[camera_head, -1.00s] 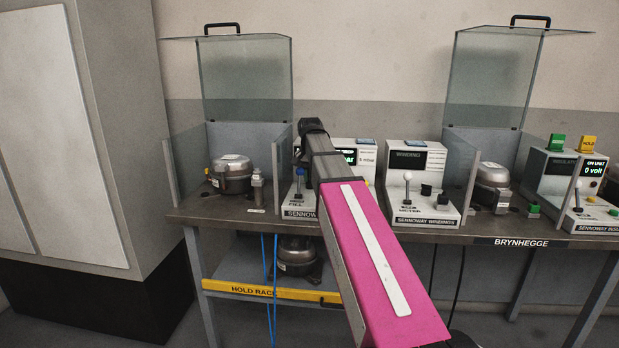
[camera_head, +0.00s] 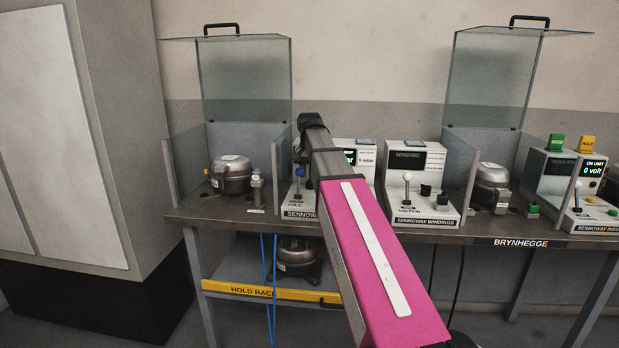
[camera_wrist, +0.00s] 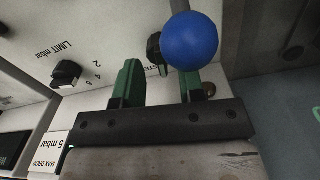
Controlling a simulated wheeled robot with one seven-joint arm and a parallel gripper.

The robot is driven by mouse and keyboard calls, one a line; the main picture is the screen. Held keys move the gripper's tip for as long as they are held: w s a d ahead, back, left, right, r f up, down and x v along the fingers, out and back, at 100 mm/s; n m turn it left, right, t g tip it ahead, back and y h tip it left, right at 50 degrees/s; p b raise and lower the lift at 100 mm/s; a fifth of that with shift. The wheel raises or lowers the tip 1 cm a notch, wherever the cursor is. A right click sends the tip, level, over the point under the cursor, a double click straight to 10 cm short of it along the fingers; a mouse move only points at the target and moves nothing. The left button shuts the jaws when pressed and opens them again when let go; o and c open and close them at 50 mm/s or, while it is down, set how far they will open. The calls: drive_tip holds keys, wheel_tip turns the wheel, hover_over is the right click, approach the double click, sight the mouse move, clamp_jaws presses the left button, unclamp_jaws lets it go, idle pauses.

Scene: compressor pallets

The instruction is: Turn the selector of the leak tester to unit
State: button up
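The leak tester (camera_head: 301,209) is the white box on the left part of the bench, partly hidden behind my arm. A lever with a blue ball (camera_head: 299,172) stands on its front, with a label reading FILL below it. In the wrist view, the blue ball (camera_wrist: 190,40) is large and covers the tip of the right finger; its stem is hidden. My gripper (camera_wrist: 160,80) has two green fingers, spread apart with nothing held between them. A black knob (camera_wrist: 67,73) marked LIMIT mbar lies to the left of the fingers. The head view does not show the fingers clearly.
A winding tester (camera_head: 417,190) with a white-ball lever stands to the right. A compressor (camera_head: 231,174) sits left of the leak tester between clear guard panels. An insulation tester (camera_head: 575,190) is at the far right. A yellow-edged hold rack (camera_head: 240,289) is below.

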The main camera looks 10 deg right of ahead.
wheel_tip(320, 180, up, 9)
idle(0.4)
